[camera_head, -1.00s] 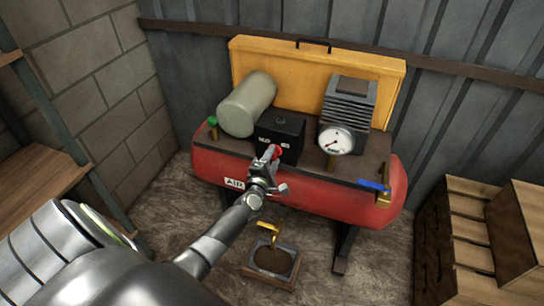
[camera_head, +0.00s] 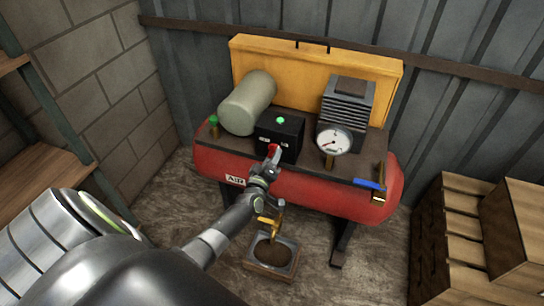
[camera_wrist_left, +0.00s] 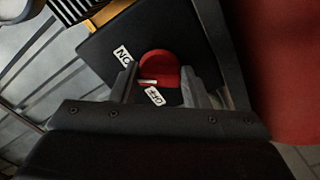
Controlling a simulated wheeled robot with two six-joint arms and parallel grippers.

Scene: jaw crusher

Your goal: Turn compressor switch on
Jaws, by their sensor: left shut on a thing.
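The compressor (camera_head: 330,190) is a red horizontal tank with a dark top plate. The black switch box (camera_head: 290,128) sits on that plate, and a green light (camera_head: 281,120) shows on its top. A red switch knob (camera_head: 273,149) is on the box's front; in the left wrist view the red knob (camera_wrist_left: 158,68) lies between white labels reading ON and OFF. My left gripper (camera_head: 270,160) is shut on the red knob, with a finger on either side of it in the wrist view (camera_wrist_left: 160,85). The fingers partly hide the knob in the head view. My right gripper is not in view.
A pressure gauge (camera_head: 334,141), a grey-green cylinder (camera_head: 247,103) and a finned block (camera_head: 348,103) stand on the compressor. A yellow panel (camera_head: 290,65) is behind. A blue-handled valve (camera_head: 370,184) is at right. Wooden crates (camera_head: 470,235) stand right; a small tray (camera_head: 285,262) lies below.

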